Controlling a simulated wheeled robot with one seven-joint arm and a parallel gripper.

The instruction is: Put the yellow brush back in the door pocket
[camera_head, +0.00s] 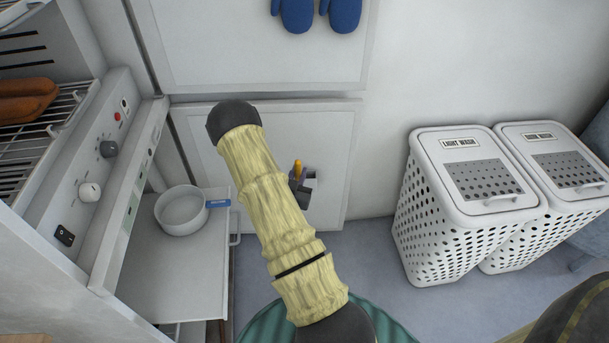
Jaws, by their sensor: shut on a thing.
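The yellow brush (298,169) shows as a small orange-yellow upright piece in front of the lower white door (334,150), just right of my arm. A small grey, box-like shape (310,182) beside it on the door looks like the door pocket. My gripper (293,181) is mostly hidden behind my own arm; only a dark part shows at the brush, and it is shut on the brush. Whether the brush is inside the pocket or just beside it, I cannot tell. The brush's lower end is hidden.
A white pot (182,210) with a blue handle tag stands on an open white shelf or door (180,275) at left. Two white laundry hampers (460,215) stand at right. Blue mitts (312,12) hang on the upper door. Grey floor (370,250) is clear between.

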